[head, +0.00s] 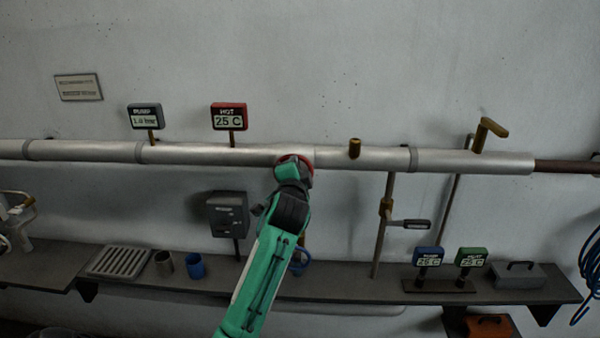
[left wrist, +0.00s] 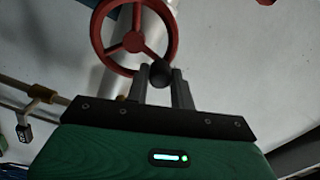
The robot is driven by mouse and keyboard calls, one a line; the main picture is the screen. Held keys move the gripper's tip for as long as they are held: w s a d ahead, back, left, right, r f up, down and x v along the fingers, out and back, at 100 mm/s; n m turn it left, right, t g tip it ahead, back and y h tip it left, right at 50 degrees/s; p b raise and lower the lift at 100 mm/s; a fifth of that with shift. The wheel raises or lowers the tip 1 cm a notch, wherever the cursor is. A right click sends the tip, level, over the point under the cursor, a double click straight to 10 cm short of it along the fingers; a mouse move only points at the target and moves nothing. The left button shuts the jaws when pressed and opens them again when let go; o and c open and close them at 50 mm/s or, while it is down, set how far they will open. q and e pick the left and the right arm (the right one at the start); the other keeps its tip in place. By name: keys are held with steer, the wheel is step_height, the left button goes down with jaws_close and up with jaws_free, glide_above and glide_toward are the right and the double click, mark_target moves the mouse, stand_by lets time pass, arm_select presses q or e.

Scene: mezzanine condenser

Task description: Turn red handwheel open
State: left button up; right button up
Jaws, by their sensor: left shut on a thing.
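The red handwheel (left wrist: 133,42) shows in the left wrist view, with a round rim, spokes and a dark ball knob (left wrist: 160,73) at its lower right. My left gripper (left wrist: 161,80) has its two fingers on either side of the knob and is shut on it. In the head view my green left arm reaches up to the silver pipe, and only a thin red arc of the handwheel (head: 296,157) shows past my wrist. The fingers and knob are hidden there. My right gripper is not in view.
The silver pipe (head: 205,154) runs along the wall, with a brass lever (head: 490,130) at right. Signs reading HOT 25 C (head: 229,117) and PUMP (head: 145,117) stand above it.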

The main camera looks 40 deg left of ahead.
arm_select(q)
steer(key=shift+s+a+f+n+b, duration=0.25)
steer(key=shift+s+a+n+b, duration=0.25)
steer(key=shift+n, duration=1.35)
steer(key=shift+s+a+f+n+b, duration=0.25)
steer(key=shift+a+n, duration=0.4)
steer(key=shift+n, duration=1.25)
steer(key=shift+s+a+f+n+b, duration=0.35)
steer(key=shift+a+n, duration=0.2)
steer(key=shift+n, duration=1.3)
steer(key=o, duration=1)
steer(key=shift+r, duration=0.15)
steer(key=b+v, duration=0.5)
steer(key=v, duration=0.8)
steer(key=shift+s+d, duration=0.25)
